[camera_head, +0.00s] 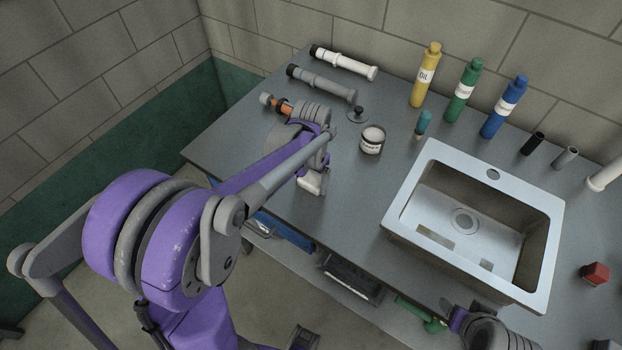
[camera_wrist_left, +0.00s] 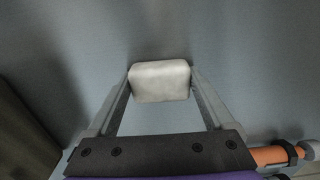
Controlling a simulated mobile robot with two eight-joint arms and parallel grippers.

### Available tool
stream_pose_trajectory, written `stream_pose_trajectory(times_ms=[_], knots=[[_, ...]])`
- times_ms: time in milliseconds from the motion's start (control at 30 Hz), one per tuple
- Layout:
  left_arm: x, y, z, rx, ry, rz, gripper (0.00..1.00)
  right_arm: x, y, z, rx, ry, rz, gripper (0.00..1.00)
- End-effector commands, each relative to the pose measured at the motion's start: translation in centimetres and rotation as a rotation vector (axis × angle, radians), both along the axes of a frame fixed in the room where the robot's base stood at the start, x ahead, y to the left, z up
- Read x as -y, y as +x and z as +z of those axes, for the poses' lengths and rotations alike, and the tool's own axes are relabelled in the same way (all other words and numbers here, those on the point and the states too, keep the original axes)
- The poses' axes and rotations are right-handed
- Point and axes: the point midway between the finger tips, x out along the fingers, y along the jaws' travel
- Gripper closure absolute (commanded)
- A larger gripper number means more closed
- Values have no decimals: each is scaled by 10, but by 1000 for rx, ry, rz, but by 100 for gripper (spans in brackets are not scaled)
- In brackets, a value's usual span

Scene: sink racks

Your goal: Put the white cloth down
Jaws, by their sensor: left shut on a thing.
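The white cloth (camera_head: 311,184) is a small pale, folded-looking block at the left part of the grey worktop. My left gripper (camera_wrist_left: 160,88) is shut on it, with one finger on each side of the cloth in the left wrist view. In the head view, the left gripper points down and holds the cloth at or just above the worktop near its front edge. I cannot tell whether the cloth touches the surface.
The grey worktop (camera_head: 235,140) is clear around the cloth. A jar (camera_head: 371,141), pipes (camera_head: 343,63) and a small black plunger-like part (camera_head: 357,115) lie behind. A metal sink (camera_head: 425,155) is to the right. Yellow, green and blue bottles (camera_head: 503,106) stand along the wall.

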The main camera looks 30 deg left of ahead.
Motion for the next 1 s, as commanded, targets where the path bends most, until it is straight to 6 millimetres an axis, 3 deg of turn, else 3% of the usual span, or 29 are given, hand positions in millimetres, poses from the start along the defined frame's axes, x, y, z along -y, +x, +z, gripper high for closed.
stream_pose_trajectory(times_ms=[200,233,300,667,1000], knots=[[0,0,-5,-1,0,0,66,0,-1,-4,-3,0,0,36],[0,0,-4,0,0,0,8,0,-1,-3,-2,0,0,36],[0,0,-3,0,0,0,0,0,-1,-3,-2,0,0,36],[0,0,6,0,0,0,0,0,1,2,1,0,0,36],[0,0,74,1,0,1,0,0,3,10,6,0,0,36]])
